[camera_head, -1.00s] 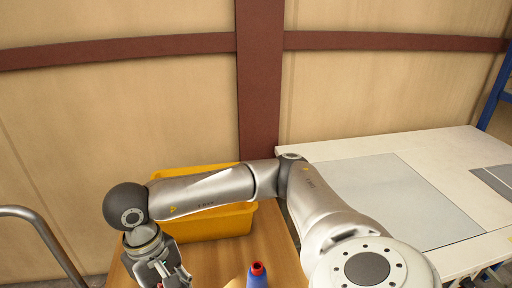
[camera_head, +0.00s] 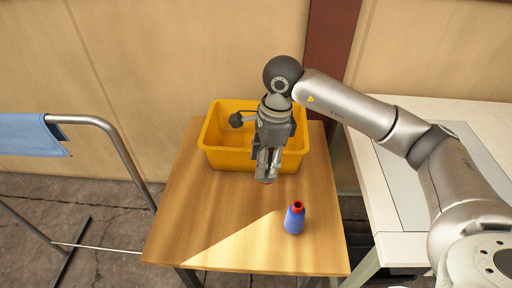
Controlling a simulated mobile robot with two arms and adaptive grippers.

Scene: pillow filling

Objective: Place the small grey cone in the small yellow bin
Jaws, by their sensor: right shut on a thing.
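The yellow bin (camera_head: 228,158) stands open at the back of a small wooden table. My right gripper (camera_head: 267,176) points down over the bin's front edge and covers part of it. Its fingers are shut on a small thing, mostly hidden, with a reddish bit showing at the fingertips. I take it for the small grey cone, though its shape and colour cannot be made out. No other grey cone shows clearly. My left gripper is not in view.
A blue cone (camera_head: 295,220) with a red top stands upright on the wooden table (camera_head: 200,225), front right. The table's front left is clear. A white table (camera_head: 470,118) is at the right, and a metal rail frame (camera_head: 118,145) with blue cloth at the left.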

